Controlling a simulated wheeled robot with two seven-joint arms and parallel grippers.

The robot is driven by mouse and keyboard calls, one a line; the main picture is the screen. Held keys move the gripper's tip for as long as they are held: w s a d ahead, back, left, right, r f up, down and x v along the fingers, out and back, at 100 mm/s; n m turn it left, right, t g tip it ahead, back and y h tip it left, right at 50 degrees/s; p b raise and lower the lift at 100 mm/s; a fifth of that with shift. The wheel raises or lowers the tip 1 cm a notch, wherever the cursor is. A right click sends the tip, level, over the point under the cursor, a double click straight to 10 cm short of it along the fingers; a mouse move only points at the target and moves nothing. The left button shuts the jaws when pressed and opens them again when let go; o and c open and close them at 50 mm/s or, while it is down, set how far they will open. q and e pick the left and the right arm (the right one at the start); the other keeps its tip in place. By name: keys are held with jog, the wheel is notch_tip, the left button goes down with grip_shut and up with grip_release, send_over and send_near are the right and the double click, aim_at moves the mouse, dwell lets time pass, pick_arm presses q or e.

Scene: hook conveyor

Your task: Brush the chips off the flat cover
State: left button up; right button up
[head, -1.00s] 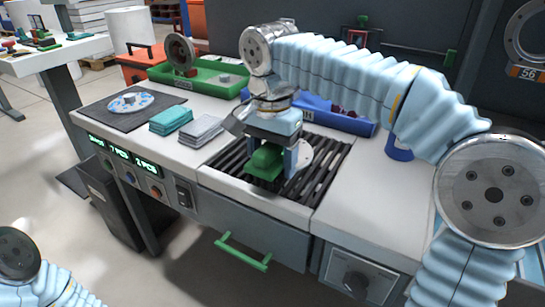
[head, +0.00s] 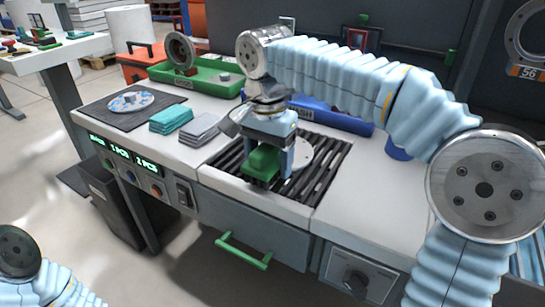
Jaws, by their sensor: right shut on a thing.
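My right gripper (head: 270,155) reaches down over the dark slatted grate (head: 325,165) and is shut on a green block-shaped brush (head: 262,162). Its bristles, if any, are hidden. A pale flat round cover (head: 303,153) lies on the grate just behind and right of the gripper, which hides much of it. I cannot make out chips on it, nor whether the brush touches it. Only a part of my left arm shows at the lower left; its gripper is out of view.
Teal cloths (head: 171,119) and grey cloths (head: 200,129) lie left of the grate. A patterned disc (head: 130,101) lies on a dark mat (head: 108,117). A green tray (head: 215,85) and a blue bin (head: 345,122) stand behind. The right worktop (head: 360,190) is clear.

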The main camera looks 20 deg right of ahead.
jog(key=shift+w+a+r+p, duration=0.15)
jog(key=shift+w+a+p, duration=0.2)
jog(key=shift+w+a, duration=0.1)
jog(key=shift+w+a+f+p, duration=0.2)
jog(key=shift+w+a+p, duration=0.1)
jog(key=shift+w+a, duration=0.5)
jog(key=shift+s+d+f+b, duration=0.15)
jog(key=shift+s+d+b, duration=0.3)
jog(key=shift+s+d, duration=1.1)
jog(key=shift+s, duration=0.05)
jog(key=shift+w+a+r+p, duration=0.35)
jog(key=shift+w+a+p, duration=0.1)
jog(key=shift+w+a, duration=0.2)
jog(key=shift+w+a+f, duration=0.2)
jog(key=shift+w+a, duration=0.65)
jog(key=shift+w, duration=0.2)
jog(key=shift+r, duration=0.1)
